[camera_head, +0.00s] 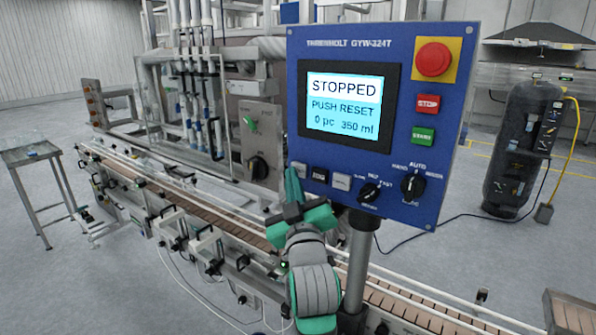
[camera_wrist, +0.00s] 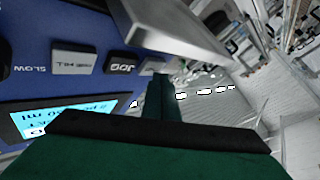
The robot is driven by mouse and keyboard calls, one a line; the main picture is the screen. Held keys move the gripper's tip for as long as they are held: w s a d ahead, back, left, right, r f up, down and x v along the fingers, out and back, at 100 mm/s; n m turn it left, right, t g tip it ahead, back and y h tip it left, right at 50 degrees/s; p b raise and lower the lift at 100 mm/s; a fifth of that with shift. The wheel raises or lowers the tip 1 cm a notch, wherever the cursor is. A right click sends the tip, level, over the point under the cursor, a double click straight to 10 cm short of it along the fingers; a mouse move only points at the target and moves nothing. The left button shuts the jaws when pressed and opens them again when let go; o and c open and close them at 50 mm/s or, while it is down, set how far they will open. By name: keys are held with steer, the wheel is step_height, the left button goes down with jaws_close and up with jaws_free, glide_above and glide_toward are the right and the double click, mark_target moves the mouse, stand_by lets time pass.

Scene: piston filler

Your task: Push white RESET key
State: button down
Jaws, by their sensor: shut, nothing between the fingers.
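The blue control panel (camera_head: 290,100) has a screen (camera_head: 344,102) reading STOPPED, PUSH RESET, 0 pc, 350 ml. Along its lower left are a light key (camera_head: 300,169), a black JOG key (camera_head: 319,175) and another light key (camera_head: 342,182). The leftmost light key is partly hidden by my fingers; its label is not readable. In the wrist view it shows (camera_wrist: 152,66) just beyond the fingertips, past the JOG key (camera_wrist: 122,63). My gripper (camera_head: 292,175) is shut and empty, its tips at the leftmost key's left edge. I cannot tell whether they touch.
Two rotary knobs (camera_head: 412,184) sit right of the keys. A red emergency button (camera_head: 434,59), a red STOP key (camera_head: 428,104) and a green key (camera_head: 423,135) are above. The conveyor (camera_head: 400,308) runs below, and the panel's post (camera_head: 358,260) stands beside my arm.

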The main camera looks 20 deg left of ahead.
steer(key=shift+w+d, duration=0.1)
steer(key=shift+w, duration=0.25)
stand_by(0.4)
steer(key=shift+s, duration=0.15)
steer(key=shift+s+a, duration=0.3)
steer(key=shift+s, duration=0.3)
steer(key=shift+s, duration=0.15)
steer(key=shift+s+a, duration=0.25)
steer(key=shift+s, duration=0.5)
steer(key=shift+s+a, duration=0.3)
steer(key=shift+s, duration=0.4)
steer(key=shift+s+a, duration=0.25)
steer(key=shift+s, duration=0.5)
steer(key=shift+w, duration=0.1)
